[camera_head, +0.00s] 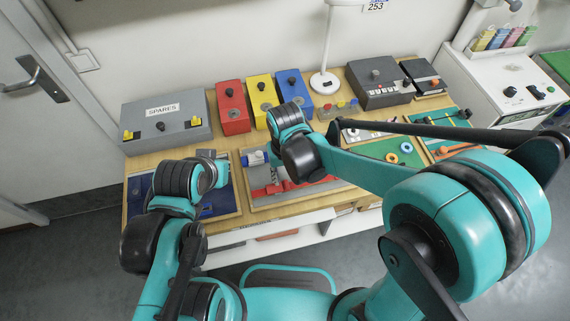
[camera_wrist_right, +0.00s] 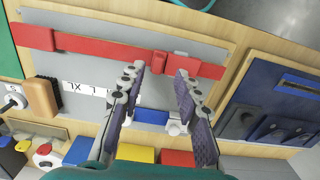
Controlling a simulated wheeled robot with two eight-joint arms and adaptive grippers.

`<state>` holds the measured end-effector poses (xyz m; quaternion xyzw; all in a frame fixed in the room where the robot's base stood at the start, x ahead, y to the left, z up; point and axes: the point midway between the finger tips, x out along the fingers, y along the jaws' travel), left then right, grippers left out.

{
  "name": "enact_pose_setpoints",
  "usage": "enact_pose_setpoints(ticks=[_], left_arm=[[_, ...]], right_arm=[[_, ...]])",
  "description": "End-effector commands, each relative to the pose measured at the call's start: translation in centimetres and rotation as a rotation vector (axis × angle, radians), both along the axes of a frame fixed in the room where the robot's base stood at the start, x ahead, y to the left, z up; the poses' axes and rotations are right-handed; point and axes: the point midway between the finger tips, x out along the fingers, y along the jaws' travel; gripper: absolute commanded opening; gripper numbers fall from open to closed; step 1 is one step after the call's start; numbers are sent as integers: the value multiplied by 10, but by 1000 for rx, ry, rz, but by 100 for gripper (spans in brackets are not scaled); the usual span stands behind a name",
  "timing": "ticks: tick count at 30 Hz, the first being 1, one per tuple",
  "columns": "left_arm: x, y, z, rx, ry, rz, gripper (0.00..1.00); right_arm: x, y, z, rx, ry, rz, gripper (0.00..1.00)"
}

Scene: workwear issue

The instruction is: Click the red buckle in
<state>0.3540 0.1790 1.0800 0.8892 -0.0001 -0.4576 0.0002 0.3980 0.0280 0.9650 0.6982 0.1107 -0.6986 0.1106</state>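A red strap (camera_wrist_right: 95,46) lies across a grey board in the right wrist view. The red buckle (camera_wrist_right: 160,62) sits on it as two blocks close together; I cannot tell whether they are joined. In the head view the red strap (camera_head: 318,184) is partly hidden by my right arm. My right gripper (camera_wrist_right: 160,71) is open and empty, its fingertips apart on either side of the buckle in the picture. I cannot tell whether they touch it. My left arm is over the blue tray at the left; its gripper (camera_head: 206,155) is mostly hidden.
A grey SPARES box (camera_head: 165,130) and red (camera_head: 233,115), yellow and blue boxes stand at the back. A lamp (camera_head: 325,83) and a dark grey box (camera_head: 380,97) stand right of them. A blue tray (camera_head: 222,203) lies left of the board, green trays right.

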Motion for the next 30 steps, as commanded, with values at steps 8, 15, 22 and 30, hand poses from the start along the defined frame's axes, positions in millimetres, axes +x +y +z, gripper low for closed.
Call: enact_pose_setpoints(ticks=[8, 15, 22, 30], left_arm=[[0, 0, 0, 0, 0, 0, 0], [0, 0, 0, 0, 0, 0, 0], [0, 0, 0, 0, 0, 0, 0], [0, 0, 0, 0, 0, 0, 0]], right_arm=[[-1, 0, 62, 0, 0, 1, 33], [0, 1, 90, 0, 0, 1, 33], [0, 1, 93, 0, 0, 1, 33], [0, 1, 93, 0, 0, 1, 33]])
